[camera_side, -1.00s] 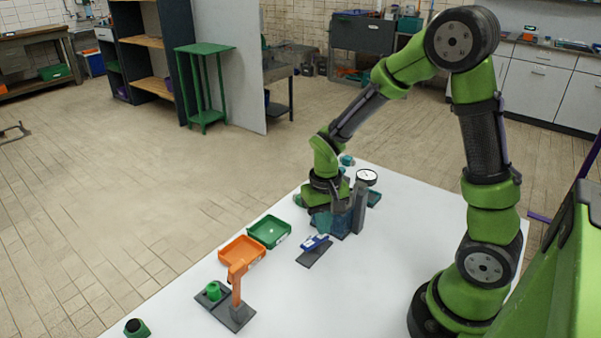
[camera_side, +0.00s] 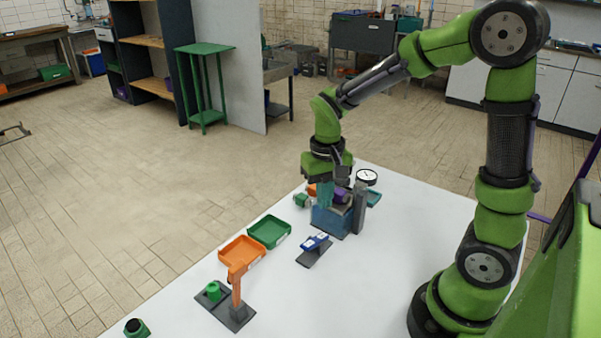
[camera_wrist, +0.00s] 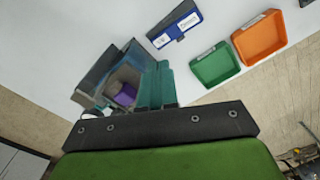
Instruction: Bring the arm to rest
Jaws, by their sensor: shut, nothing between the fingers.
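My gripper (camera_side: 326,203) is over the blue open-topped bin (camera_side: 328,222) on the white table, its teal fingers pointing down. In the wrist view its fingers (camera_wrist: 157,82) lie together, with nothing between them.
A dial gauge (camera_side: 367,177) on a grey post stands close right of the bin. A green fitting (camera_side: 302,200) lies left of it. In front are a blue-and-white device (camera_side: 315,242), a green tray (camera_side: 269,231), an orange tray (camera_side: 242,254) and an orange stand (camera_side: 236,291). The table's front right is clear.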

